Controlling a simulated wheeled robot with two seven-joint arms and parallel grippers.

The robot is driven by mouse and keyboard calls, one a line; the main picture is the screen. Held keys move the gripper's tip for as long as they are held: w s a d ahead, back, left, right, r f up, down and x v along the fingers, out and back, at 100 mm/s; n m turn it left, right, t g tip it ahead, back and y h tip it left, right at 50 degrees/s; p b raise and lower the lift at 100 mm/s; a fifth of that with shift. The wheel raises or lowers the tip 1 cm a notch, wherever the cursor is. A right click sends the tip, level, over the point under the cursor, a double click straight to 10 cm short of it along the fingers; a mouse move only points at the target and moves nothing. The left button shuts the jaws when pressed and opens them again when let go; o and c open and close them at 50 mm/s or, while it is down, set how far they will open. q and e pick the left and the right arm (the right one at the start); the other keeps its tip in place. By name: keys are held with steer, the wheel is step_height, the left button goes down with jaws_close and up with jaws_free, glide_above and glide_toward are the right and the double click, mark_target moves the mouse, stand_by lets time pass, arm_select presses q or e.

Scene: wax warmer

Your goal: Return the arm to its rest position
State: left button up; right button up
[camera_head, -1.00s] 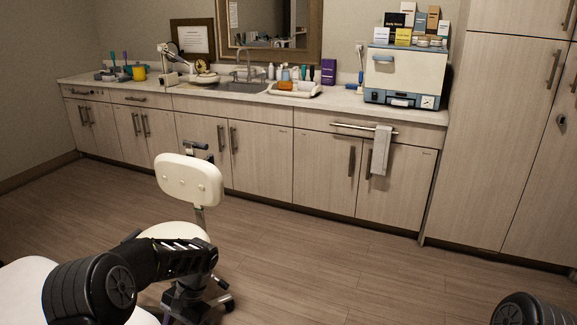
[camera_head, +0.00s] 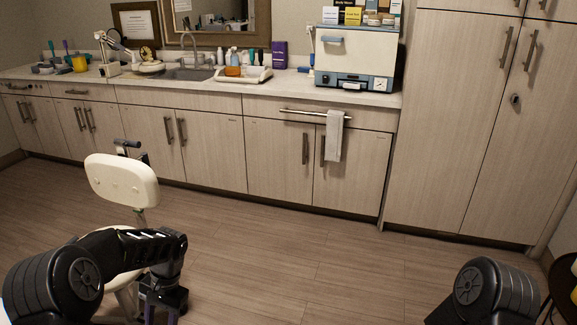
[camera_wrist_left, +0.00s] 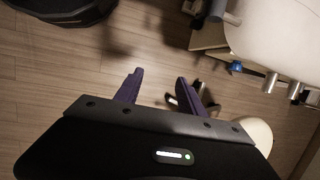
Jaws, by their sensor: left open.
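My left arm comes in from the lower left in the head view, bent, with its forearm reaching right and its wrist turned down. My left gripper (camera_head: 161,317) points at the floor at the bottom edge, partly cut off. In the left wrist view its two purple fingers (camera_wrist_left: 160,90) stand apart with bare floor between them, open and empty. Only the black upper part of my right arm (camera_head: 495,292) shows at the lower right; its gripper is out of view.
A cream stool (camera_head: 122,180) stands close behind my left arm; its seat is partly hidden. Cabinets with a long counter (camera_head: 290,95) line the back wall, and a grey towel (camera_head: 334,136) hangs on a rail. The wooden floor (camera_head: 300,250) in the middle is clear. A dark round table (camera_head: 565,285) stands at the right edge.

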arm_select(q)
steer(key=s+d+f+n+t+h+p, duration=0.1)
steer(key=d+f+t+h, duration=0.15)
steer(key=d+f, duration=0.5)
steer(key=s+d+f+t+h, duration=0.1)
steer(key=s+d+f+h, duration=0.2)
steer(key=d, duration=0.7)
steer(key=s+d+f+n+p, duration=0.1)
steer(key=s+d, duration=0.3)
steer(key=s, duration=0.6)
steer(key=s+d+f+n+h+p, duration=0.1)
steer(key=s+d+n, duration=0.1)
steer(key=s, duration=0.8)
steer(key=shift+d+f+n+p, duration=0.3)
steer(key=shift+d+n+p, duration=0.1)
steer(key=shift+d, duration=0.45)
steer(key=shift+s+h, duration=0.1)
steer(key=shift+h, duration=0.15)
steer(key=shift+c, duration=0.4)
